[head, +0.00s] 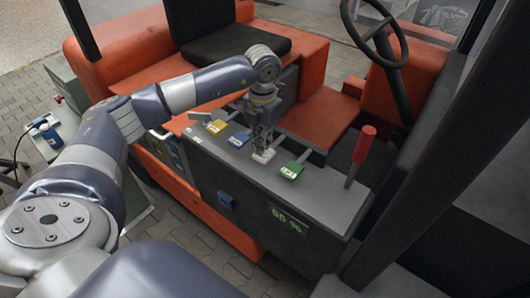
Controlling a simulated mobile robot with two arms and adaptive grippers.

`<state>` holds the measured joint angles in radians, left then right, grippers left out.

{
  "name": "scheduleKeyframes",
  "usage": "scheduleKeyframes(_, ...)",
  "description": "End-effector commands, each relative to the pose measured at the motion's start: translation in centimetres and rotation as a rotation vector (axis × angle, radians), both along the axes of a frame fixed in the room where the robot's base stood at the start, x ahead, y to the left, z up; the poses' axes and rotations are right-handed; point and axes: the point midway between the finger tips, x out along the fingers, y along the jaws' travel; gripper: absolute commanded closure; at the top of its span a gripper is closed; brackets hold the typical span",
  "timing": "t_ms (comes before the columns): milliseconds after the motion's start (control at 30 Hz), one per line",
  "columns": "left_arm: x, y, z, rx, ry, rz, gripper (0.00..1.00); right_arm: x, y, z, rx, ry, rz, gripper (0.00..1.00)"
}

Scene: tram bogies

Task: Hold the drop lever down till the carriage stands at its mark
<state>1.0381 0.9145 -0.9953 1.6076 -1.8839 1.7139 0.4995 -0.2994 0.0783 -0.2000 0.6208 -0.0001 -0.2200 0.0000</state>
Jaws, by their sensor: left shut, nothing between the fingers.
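A dark control console (320,197) on an orange vehicle carries a row of coloured levers. They include a yellow one (215,127), a blue one (239,139), a whitish one (264,156) and a green one (291,170). I cannot read which is labelled as the drop lever. My left gripper (263,149) is shut and empty, pointing down at the whitish lever. Its fingertips are at or just above that lever; I cannot tell whether they press it. The carriage and its mark cannot be made out. My right gripper is not in view.
A red-handled lever (364,146) stands upright at the console's right end. A small green display (286,219) and a blue part (225,200) are on the front. A black seat (236,45) and steering wheel (376,32) lie behind.

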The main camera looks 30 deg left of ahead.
Motion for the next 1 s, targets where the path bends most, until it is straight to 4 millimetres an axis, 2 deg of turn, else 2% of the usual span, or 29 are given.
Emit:
scheduleKeyframes(367, 0.0, 0.0, -0.1, 0.0, 0.0, 0.0, 1.0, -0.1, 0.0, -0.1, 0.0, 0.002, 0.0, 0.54)
scheduleKeyframes(1000, 0.0, 0.0, -2.4, 0.0, 0.0, 0.0, 1.0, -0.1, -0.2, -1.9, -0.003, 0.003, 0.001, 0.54)
